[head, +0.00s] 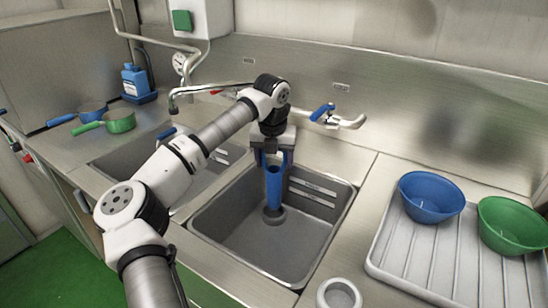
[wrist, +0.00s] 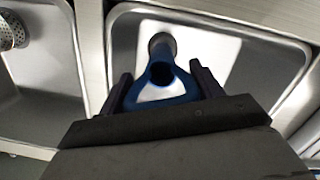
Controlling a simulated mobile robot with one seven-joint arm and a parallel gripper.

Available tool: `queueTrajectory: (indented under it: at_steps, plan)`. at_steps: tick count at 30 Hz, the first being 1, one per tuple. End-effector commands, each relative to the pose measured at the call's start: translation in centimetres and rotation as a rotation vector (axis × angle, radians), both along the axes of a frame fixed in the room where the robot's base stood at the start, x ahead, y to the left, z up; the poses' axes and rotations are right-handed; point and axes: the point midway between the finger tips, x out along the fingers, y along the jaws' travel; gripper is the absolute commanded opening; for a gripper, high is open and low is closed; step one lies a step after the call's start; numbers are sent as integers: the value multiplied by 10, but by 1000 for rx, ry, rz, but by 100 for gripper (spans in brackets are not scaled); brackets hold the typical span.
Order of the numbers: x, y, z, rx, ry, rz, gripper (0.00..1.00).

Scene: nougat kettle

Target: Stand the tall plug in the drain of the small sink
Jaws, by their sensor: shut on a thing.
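My gripper (head: 275,158) is over the right-hand sink (head: 240,234), pointing down, shut on a tall blue plug (head: 274,188). The plug looks upright, with its lower end at a grey round drain fitting (head: 273,215) on the sink floor. I cannot tell whether its foot is inside the drain or just above it. In the wrist view the plug (wrist: 158,98) sits between the two dark fingers (wrist: 160,84), with the grey round fitting (wrist: 162,42) beyond it. The fingers and the plug hide part of the drain.
A second sink (head: 113,160) lies left, with a perforated strainer (wrist: 12,30). A tap (head: 172,104) and a blue-handled tap (head: 338,119) stand behind. A ribbed drainboard (head: 400,262) holds a blue bowl (head: 431,197) and a green bowl (head: 513,225). A grey cup (head: 339,292) stands in front.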

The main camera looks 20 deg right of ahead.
Motion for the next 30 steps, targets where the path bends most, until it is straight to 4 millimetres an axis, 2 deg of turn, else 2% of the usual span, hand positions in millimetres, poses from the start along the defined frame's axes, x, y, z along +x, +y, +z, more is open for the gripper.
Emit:
queueTrajectory:
  at_steps: [6, 15, 30]
  plan:
    - [0, 0, -17, 0, -1, 0, 24]
    - [0, 0, -33, 1, 0, 0, 24]
    - [0, 0, -36, 0, 0, 0, 24]
